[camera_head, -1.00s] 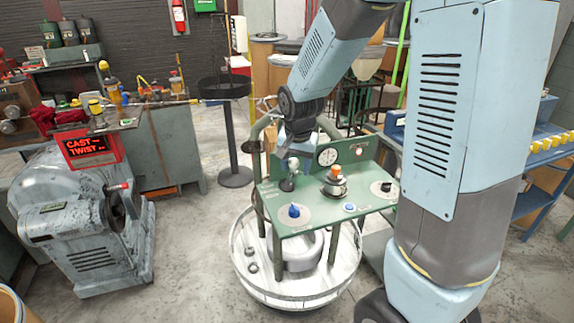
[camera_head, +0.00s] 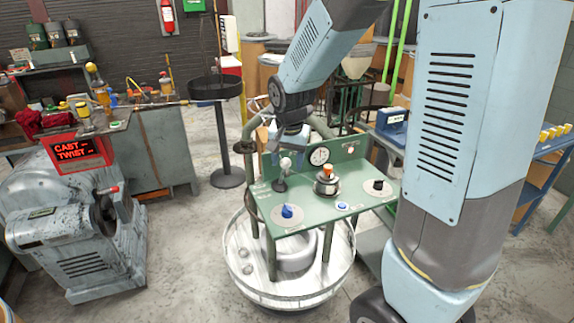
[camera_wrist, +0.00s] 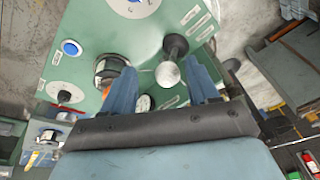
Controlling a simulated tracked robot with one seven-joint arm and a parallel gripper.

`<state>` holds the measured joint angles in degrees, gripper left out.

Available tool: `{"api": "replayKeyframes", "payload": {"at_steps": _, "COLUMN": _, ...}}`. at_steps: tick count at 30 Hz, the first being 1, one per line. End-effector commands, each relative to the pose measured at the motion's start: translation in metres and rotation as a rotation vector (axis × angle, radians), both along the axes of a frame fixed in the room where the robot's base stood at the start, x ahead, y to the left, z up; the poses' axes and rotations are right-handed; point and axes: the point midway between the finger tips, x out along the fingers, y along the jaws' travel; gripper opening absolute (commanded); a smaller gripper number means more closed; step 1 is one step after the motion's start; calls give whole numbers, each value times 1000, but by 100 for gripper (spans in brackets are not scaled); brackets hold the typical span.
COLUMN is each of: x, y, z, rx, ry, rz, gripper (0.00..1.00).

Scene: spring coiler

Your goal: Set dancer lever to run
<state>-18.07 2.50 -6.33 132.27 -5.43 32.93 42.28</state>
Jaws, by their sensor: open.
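The lever on the green console (camera_head: 311,213) has a dark stem (camera_head: 280,184) and a pale ball knob (camera_head: 285,163). It stands at the panel's left rear, and I take it to be the dancer lever. My gripper (camera_head: 292,143) is just above the knob in the head view, its fingers mostly hidden. In the wrist view my gripper (camera_wrist: 162,72) is open, with blue fingers apart. The ball knob (camera_wrist: 168,73) appears between them, nearer the right finger. I see no clear contact. The labels around the lever are too small to read.
The console also carries a blue knob (camera_head: 288,212), a blue button (camera_head: 342,205), an orange-topped chrome control (camera_head: 326,179), a black knob (camera_head: 377,187) and a gauge (camera_head: 319,156). A round white tray (camera_head: 240,275) is below. A grey machine (camera_head: 80,235) stands left.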

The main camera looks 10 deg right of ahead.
Motion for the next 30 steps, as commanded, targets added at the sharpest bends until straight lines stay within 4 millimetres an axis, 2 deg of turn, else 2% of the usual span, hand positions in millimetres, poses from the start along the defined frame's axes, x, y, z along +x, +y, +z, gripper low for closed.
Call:
{"api": "replayKeyframes", "payload": {"at_steps": 9, "x": -14, "y": 0, "z": 61, "rx": 1, "ry": -5, "rz": -1, "gripper": 59}}
{"api": "replayKeyframes", "payload": {"at_steps": 15, "x": -22, "y": 1, "z": 92, "rx": 0, "ry": -2, "rz": -1, "gripper": 59}}
{"api": "replayKeyframes", "payload": {"at_steps": 21, "x": -26, "y": 1, "z": 108, "rx": 0, "ry": 1, "rz": -1, "gripper": 59}}
{"api": "replayKeyframes", "payload": {"at_steps": 30, "x": -27, "y": 0, "z": 110, "rx": 0, "ry": 3, "rz": -2, "gripper": 59}}
